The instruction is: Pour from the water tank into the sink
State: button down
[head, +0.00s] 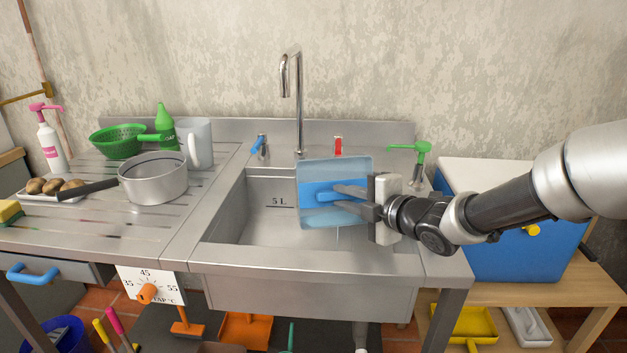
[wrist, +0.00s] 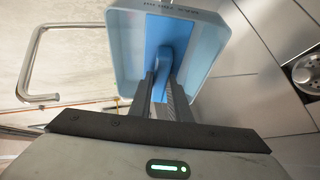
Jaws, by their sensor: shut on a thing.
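The water tank (head: 312,172) is a pale blue box with a brighter blue band and grip on the side facing my gripper. It is in the air over the right part of the steel sink (head: 235,228), in front of the tap. My gripper (head: 338,199) comes from the right and is shut on the tank's blue grip. In the wrist view the tank (wrist: 210,45) fills the upper middle, with my fingers (wrist: 162,80) at its grip. The sink's back wall has a "5 L" mark. I cannot tell whether water is in the tank or leaving it.
The tall tap (head: 298,100) stands behind the tank. A pot (head: 155,180), white jug (head: 195,143), green colander (head: 118,141) and green bottle (head: 164,120) stand on the left drainer. A blue box with a white lid (head: 500,178) stands on the right.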

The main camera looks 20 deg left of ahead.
jog(key=shift+s, duration=0.1)
jog(key=shift+s+d+r+n+t+y, duration=0.3)
jog(key=shift+s+r+t+y, duration=0.2)
jog(key=shift+r, duration=0.15)
jog(key=shift+r, duration=0.1)
dwell(0.5)
jog(key=shift+r+n+t+y, duration=0.3)
jog(key=shift+r+t+y, duration=0.2)
jog(key=shift+r+y, duration=0.1)
jog(key=shift+r, duration=0.1)
dwell(0.4)
jog(key=shift+s+r+n+t+y, duration=0.1)
jog(key=shift+r+n+t+y, duration=0.35)
jog(key=shift+r, duration=0.85)
